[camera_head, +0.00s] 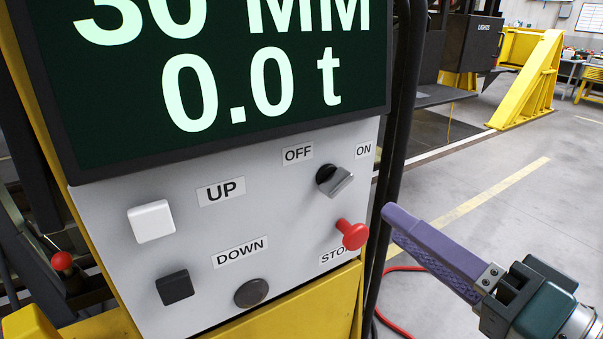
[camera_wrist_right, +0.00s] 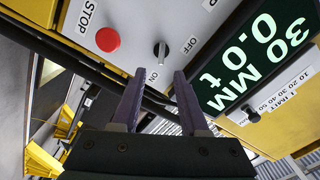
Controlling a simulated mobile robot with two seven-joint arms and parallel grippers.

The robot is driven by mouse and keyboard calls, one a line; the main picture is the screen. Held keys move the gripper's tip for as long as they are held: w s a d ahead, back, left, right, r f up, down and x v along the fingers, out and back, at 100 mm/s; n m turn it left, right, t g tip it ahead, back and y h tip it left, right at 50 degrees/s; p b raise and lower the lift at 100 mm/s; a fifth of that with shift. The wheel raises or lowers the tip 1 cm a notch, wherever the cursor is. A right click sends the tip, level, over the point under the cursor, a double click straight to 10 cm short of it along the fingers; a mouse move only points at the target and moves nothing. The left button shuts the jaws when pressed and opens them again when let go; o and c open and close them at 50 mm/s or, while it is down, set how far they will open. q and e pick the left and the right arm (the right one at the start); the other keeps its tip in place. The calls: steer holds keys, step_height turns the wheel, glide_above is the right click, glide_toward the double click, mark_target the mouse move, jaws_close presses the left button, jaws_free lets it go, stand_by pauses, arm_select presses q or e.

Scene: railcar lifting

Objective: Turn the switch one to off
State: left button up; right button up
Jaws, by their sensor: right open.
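The rotary switch (camera_head: 335,180) is a dark round knob with a grey bar handle on the light grey panel (camera_head: 285,205). Its bar slants up and right, toward the ON label (camera_head: 363,150); the OFF label (camera_head: 297,154) is above left. The switch also shows in the right wrist view (camera_wrist_right: 161,50), ahead of and between the fingertips. My right gripper (camera_head: 392,222) has purple fingers and is right of the panel, apart from the switch. In the right wrist view its two fingers (camera_wrist_right: 159,73) stand apart with nothing between them. My left gripper is not in view.
A red STOP button (camera_head: 352,234) sits below the switch, close to my right fingers. White UP (camera_head: 151,221) and black DOWN (camera_head: 175,287) buttons are at left. A display (camera_head: 225,75) reading 0.0 t juts above. Dark vertical cables (camera_head: 398,120) run along the panel's right edge.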

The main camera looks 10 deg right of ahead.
mark_target(343, 188)
steer(key=x, duration=0.9)
steer(key=shift+w+a+p, duration=0.15)
steer(key=shift+a+p, duration=0.15)
steer(key=shift+p, duration=0.1)
jaws_close()
